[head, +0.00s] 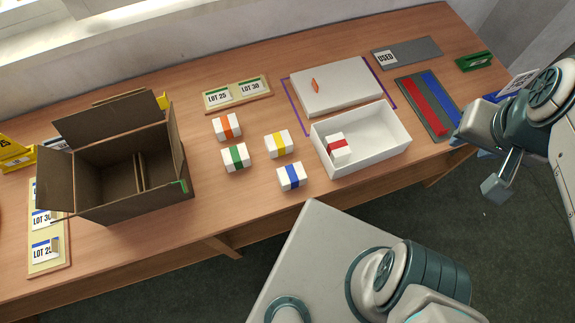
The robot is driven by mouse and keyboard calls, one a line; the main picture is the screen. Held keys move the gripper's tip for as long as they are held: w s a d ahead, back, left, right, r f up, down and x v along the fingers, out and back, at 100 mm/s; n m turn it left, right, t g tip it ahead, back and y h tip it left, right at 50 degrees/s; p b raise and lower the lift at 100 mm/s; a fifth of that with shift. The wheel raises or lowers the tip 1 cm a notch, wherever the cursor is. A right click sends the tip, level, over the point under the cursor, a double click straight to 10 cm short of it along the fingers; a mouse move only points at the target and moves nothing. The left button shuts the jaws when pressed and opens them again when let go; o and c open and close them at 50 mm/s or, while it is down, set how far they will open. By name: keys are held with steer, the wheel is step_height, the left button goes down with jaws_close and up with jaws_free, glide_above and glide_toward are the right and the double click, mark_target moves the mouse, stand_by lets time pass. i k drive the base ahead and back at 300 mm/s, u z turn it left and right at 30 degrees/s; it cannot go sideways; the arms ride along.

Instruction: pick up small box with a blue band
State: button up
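The small white box with a blue band (292,177) sits on the wooden table near its front edge, below the yellow-banded box and left of the open white tray. My gripper (497,186) is at the right, past the table's front edge and well apart from the blue-banded box. Only part of it shows beside my arm, and its fingers cannot be made out clearly. I see nothing held in it.
Boxes with orange (227,126), green (236,157) and yellow (279,144) bands stand close by. A red-banded box (338,150) lies in the white tray (387,156). An open cardboard carton (125,206) stands left. A white lid (343,85) lies behind the tray.

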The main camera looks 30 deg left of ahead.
mark_target(292, 176)
steer(key=u, duration=4.95)
steer(key=k, duration=1.25)
steer(key=z, duration=2.15)
